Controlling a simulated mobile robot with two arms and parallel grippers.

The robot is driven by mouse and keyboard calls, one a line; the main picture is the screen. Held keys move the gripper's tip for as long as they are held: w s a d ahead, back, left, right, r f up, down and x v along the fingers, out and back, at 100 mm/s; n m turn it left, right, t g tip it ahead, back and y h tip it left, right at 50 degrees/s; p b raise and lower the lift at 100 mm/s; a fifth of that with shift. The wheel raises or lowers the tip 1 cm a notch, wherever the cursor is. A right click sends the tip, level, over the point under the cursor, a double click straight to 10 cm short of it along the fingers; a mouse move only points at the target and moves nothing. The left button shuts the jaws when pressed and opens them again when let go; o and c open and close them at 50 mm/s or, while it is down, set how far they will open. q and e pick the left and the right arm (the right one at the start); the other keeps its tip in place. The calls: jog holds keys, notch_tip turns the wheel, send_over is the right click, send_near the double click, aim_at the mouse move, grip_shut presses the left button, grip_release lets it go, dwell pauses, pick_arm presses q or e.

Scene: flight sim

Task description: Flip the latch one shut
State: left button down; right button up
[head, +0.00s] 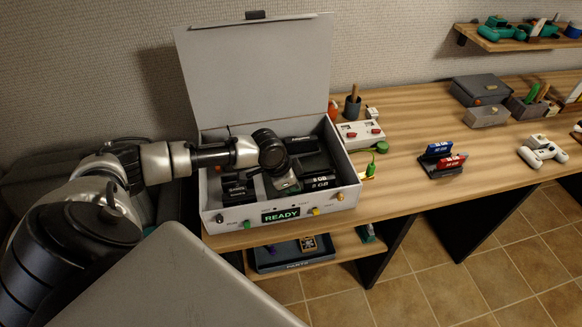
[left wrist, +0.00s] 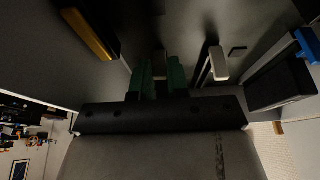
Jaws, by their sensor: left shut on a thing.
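A grey case (head: 350,199) stands on the bench with its lid (head: 255,70) upright and a READY display (head: 282,215) on its front. Inside are dark parts and modules marked 8 GB (head: 320,183). My left gripper (head: 287,187) reaches down into the case. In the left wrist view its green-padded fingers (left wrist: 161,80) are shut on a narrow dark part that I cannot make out. A pale lever (left wrist: 217,64) is just right of the fingers, apart from them. Which part is latch one, and its position, I cannot tell. My right gripper is not in view.
Right of the case are a white box with red parts (head: 361,135), a stand with blue and red modules (head: 442,160) and a game controller (head: 543,152). A tray (head: 290,254) sits on the lower shelf. The wooden bench (head: 410,120) has free room between them.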

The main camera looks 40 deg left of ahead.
pick_arm(q)
jog(key=shift+w+d+r+p, duration=0.1)
jog(key=shift+d+r+p, duration=0.05)
jog(key=shift+r+p, duration=0.15)
jog(key=shift+f+g+y, duration=0.2)
jog(key=shift+g+y, duration=0.1)
jog(key=shift+g, duration=0.1)
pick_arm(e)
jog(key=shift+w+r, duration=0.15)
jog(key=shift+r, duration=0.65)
pick_arm(q)
jog(key=c, duration=1.1)
grip_release()
jog(key=b+v, duration=0.1)
jog(key=v, duration=0.9)
jog(key=shift+r, duration=0.35)
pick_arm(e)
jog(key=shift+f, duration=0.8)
